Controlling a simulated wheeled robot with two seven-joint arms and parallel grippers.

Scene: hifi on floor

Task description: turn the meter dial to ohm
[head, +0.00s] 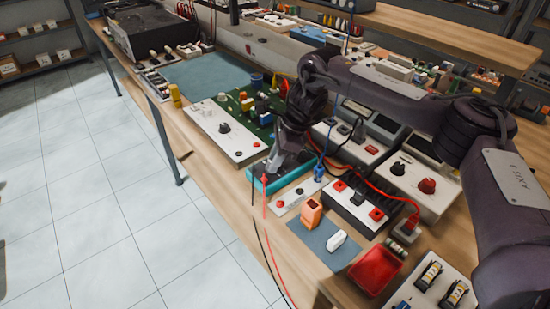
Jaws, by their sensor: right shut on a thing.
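The meter (262,187) has a teal case and lies on the wooden bench, near its left edge. Most of its face is under my right gripper (277,166). My right arm comes in from the right and the gripper points down onto the meter. Its fingers are shut on the meter dial, which they hide; I cannot read which mark the dial points to. A red lead and a black lead run from near the meter over the bench edge. My left gripper is not in view.
A white panel with a black knob (224,128) stands just behind the meter. A small white box with sockets (296,200) and a black-sided box with red terminals (355,203) are close by. A red tray (375,270) lies nearer. Open floor is at left.

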